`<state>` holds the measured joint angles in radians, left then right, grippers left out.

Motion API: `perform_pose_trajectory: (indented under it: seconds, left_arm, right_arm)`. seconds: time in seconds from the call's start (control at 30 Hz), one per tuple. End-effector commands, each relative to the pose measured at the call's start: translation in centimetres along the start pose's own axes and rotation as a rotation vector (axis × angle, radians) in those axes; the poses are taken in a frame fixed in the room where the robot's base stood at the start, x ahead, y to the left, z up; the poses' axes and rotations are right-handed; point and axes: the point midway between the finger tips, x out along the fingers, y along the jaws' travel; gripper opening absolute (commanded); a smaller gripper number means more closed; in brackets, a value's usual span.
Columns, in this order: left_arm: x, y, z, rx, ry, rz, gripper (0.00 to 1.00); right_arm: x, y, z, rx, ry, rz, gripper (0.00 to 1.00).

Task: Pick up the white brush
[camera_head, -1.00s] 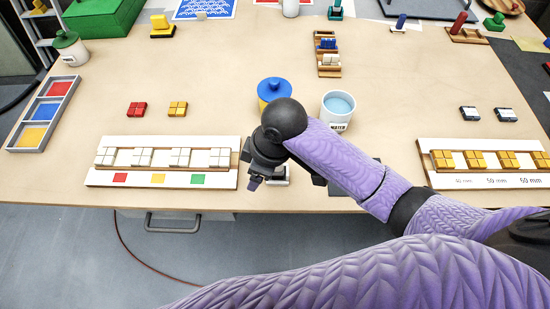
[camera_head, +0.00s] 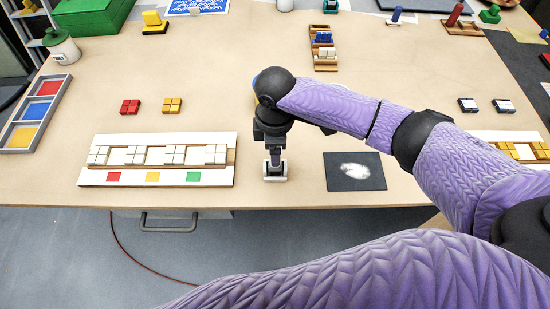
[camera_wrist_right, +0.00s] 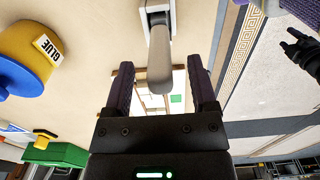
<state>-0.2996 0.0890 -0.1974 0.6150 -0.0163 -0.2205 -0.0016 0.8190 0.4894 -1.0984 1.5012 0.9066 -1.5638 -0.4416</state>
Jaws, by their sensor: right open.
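The white brush has a white base (camera_head: 275,178) resting on the table near its front edge. Its grey handle (camera_wrist_right: 159,58) points up toward the camera in the right wrist view. My right gripper (camera_head: 276,160) points down directly over the brush in the head view. In the right wrist view the right gripper (camera_wrist_right: 161,80) is open, with its purple fingers on either side of the handle's end. Gaps show on both sides of the handle. The gripper hides most of the handle in the head view.
A white panel with light tiles (camera_head: 160,157) lies left of the brush. A dark mat with a white patch (camera_head: 354,171) lies right. A yellow glue pot with a blue lid (camera_wrist_right: 22,62) stands beyond the gripper. The table's front edge is close.

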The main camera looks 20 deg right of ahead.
Motion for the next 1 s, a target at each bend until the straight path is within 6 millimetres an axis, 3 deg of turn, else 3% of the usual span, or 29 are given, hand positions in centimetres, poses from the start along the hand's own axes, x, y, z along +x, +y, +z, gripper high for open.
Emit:
perform_pose_trajectory:
  seconds: [0.17, 0.5, 0.83, 1.0]
  left_arm:
    - [-0.1, 0.2, 0.0, -0.001, -0.001, 0.003, 0.59]
    - [-0.1, 0.1, 0.1, -0.002, -0.001, 0.001, 0.59]
    - [-0.1, -0.5, 0.2, 0.002, -0.003, -0.008, 0.59]
    - [-1.2, -0.6, 0.0, 0.001, 0.0, -0.008, 0.59]
  right_arm:
    - [-0.1, 0.0, 0.0, 0.0, 0.001, 0.0, 0.71]
    - [-0.1, 0.0, 0.0, 0.0, 0.0, 0.0, 0.0]
    - [-0.2, 0.0, 0.0, 0.0, 0.001, 0.0, 0.0]
    - [-3.8, 0.1, 0.0, -0.001, 0.003, 0.003, 0.0]
